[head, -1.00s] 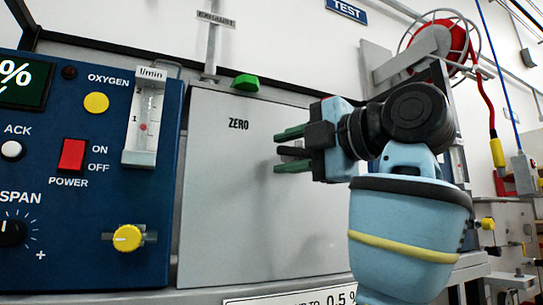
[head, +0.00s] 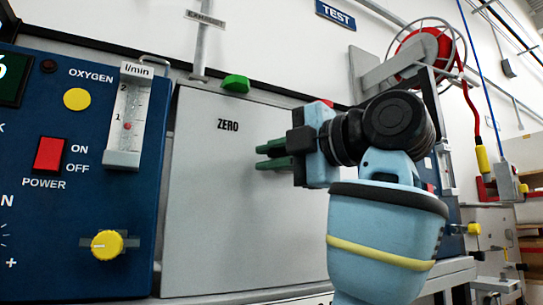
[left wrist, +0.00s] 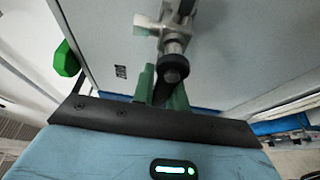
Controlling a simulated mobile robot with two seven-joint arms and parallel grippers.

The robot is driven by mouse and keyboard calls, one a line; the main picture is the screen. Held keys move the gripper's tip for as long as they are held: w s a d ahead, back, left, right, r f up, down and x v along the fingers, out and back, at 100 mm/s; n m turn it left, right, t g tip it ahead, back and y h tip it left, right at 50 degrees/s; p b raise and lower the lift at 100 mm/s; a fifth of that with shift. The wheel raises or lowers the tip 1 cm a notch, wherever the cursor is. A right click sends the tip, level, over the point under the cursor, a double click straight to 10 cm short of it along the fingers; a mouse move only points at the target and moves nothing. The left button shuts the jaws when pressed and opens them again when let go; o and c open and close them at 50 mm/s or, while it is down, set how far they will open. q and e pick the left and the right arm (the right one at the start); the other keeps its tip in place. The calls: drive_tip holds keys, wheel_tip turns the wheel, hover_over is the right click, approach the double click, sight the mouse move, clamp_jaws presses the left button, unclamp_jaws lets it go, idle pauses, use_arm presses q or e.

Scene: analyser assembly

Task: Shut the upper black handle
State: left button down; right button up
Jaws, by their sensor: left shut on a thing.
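My left gripper (head: 268,155) is at the grey ZERO panel (head: 235,220), its two green fingers close together and pointing at the panel. In the left wrist view, the fingers (left wrist: 162,92) are shut on a dark piece, the black handle (left wrist: 163,90), mostly hidden between them. A silver valve fitting (left wrist: 172,38) with a round black end (left wrist: 173,68) sits just beyond the fingertips. In the head view the handle and valve are hidden behind the gripper. My right gripper is not in view.
A green knob (head: 236,83) stands at the panel's top edge, also in the left wrist view (left wrist: 66,58). The blue oxygen panel (head: 75,190) with a red switch (head: 49,155) and yellow knob (head: 107,245) is to the left. A red hose reel (head: 425,50) hangs behind.

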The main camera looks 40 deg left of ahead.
use_arm(q)
drive_tip(key=shift+w+f+n+h, duration=0.1)
drive_tip(key=shift+f+n+h, duration=0.45)
drive_tip(key=shift+n, duration=0.75)
drive_tip(key=c, duration=1.4)
unclamp_jaws()
